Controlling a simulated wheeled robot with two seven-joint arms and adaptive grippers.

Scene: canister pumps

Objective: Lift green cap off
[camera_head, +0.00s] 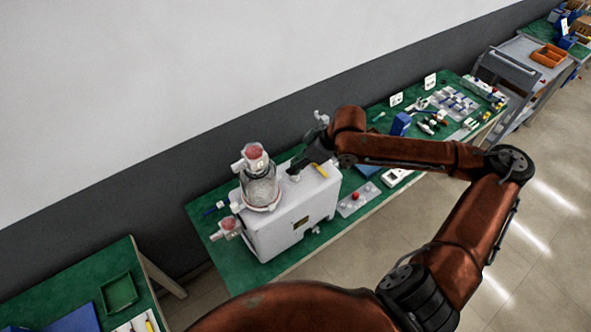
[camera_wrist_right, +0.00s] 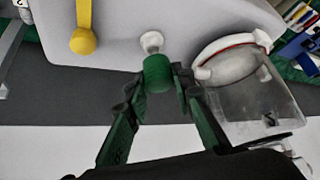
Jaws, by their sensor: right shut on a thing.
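The green cap (camera_wrist_right: 158,74) is a short cylinder between the fingertips of my right gripper (camera_wrist_right: 157,92) in the right wrist view. My right gripper is shut on it. A white fitting (camera_wrist_right: 151,41) on top of the pump shows just beyond the cap; I cannot tell whether the two touch. In the head view my right gripper (camera_head: 296,170) reaches in from the right over the top of the white pump box (camera_head: 290,222), and the cap is too small and dark there to make out clearly. My left gripper is not in view.
A clear canister (camera_head: 260,188) with a red-topped lid stands at the pump's left; it also shows in the right wrist view (camera_wrist_right: 250,95). A yellow lever (camera_wrist_right: 83,30) is on the pump top. The green table (camera_head: 205,212) holds small parts to the right.

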